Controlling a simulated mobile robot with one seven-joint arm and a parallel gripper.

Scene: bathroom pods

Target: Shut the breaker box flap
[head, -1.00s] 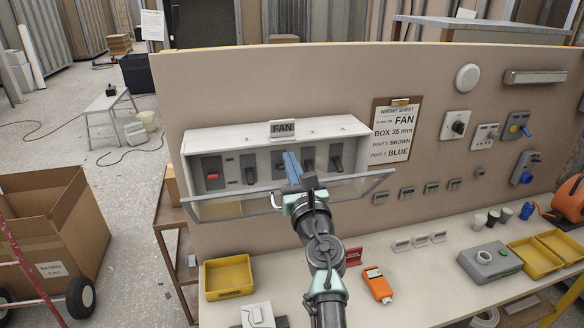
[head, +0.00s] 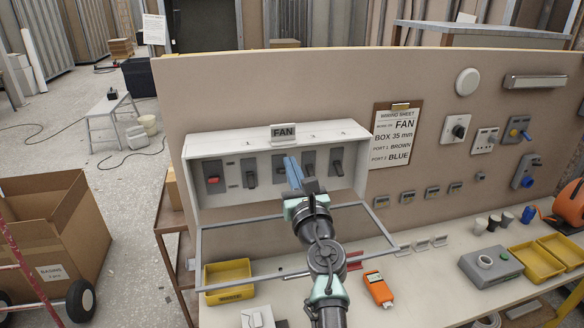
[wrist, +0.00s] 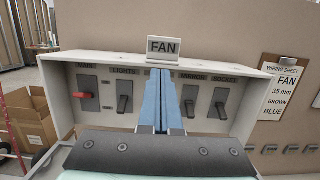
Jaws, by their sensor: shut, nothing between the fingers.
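The white breaker box (head: 345,129) is mounted on the beige panel, with a FAN sign (head: 283,132) on its top. Its clear, grey-framed flap (head: 240,281) hangs open below the box, swung down and outward over the bench. Inside are a red switch (head: 213,179) at the left and several dark switches. My gripper (head: 292,172) is shut and empty. Its blue fingers point into the box at the middle switch, which they largely hide. In the wrist view the blue fingers (wrist: 158,100) stand together in front of the middle switch; the flap is not clearly visible there.
A clipboard wiring sheet (head: 398,134) hangs right of the box. On the bench below are a yellow tray (head: 228,280), an orange meter (head: 378,289) and a grey device (head: 490,264). Sockets and switches fill the panel's right side.

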